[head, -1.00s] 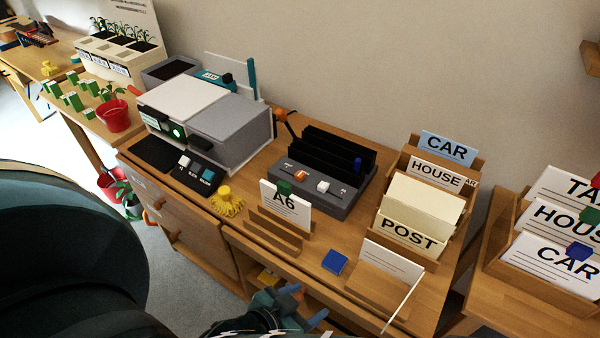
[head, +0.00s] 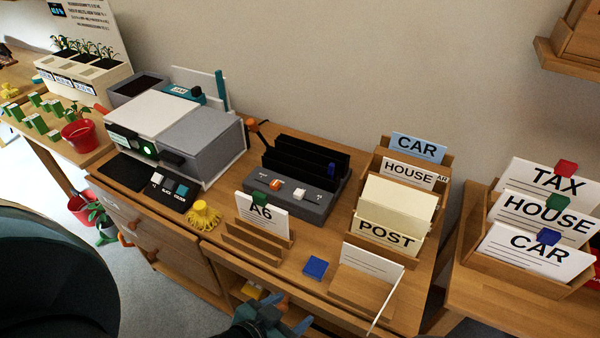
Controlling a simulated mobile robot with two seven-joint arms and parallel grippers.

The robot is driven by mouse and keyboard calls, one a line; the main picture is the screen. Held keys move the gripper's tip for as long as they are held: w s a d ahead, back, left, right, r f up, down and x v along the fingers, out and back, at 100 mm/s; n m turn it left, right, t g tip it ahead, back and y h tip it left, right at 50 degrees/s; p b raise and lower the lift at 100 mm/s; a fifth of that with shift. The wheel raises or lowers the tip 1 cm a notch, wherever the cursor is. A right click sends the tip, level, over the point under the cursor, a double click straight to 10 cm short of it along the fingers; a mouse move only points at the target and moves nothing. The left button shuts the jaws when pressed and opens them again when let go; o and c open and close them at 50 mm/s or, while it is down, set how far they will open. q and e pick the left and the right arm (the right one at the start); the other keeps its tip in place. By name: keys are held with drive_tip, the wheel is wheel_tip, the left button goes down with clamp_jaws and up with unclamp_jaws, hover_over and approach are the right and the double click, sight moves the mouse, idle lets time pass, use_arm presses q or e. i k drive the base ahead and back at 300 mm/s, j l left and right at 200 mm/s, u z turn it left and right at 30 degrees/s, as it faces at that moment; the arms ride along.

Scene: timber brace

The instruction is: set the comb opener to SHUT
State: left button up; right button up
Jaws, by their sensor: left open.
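The comb opener, taken to be the dark grey machine (head: 312,208) with upright black plates, stands at the back middle of the desk. Its front panel carries an orange slider (head: 276,185) and a white slider (head: 300,194); their labels are too small to read. A lever with an orange knob (head: 252,127) rises at its left back corner. My left gripper (head: 292,314) is open and empty at the bottom edge, in front of the desk and well short of the machine. My right gripper is not in view.
An A6 card (head: 262,214) in a wooden holder stands before the machine. A blue block (head: 316,267) lies on the desk.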

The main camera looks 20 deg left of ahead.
sight(275, 185)
drive_tip(key=k+j+z, duration=0.1)
drive_tip(key=j+z, duration=0.15)
drive_tip(key=j, duration=0.2)
drive_tip(key=k+j+z, duration=0.1)
drive_tip(key=j+z, duration=0.15)
drive_tip(key=j, duration=0.2)
drive_tip(key=k+j+z, duration=0.2)
drive_tip(key=j, duration=0.2)
drive_tip(key=k+j+z, duration=0.25)
drive_tip(key=j, duration=0.15)
drive_tip(key=k+j+z, duration=0.25)
drive_tip(key=i+j, duration=0.1)
drive_tip(key=i, duration=0.5)
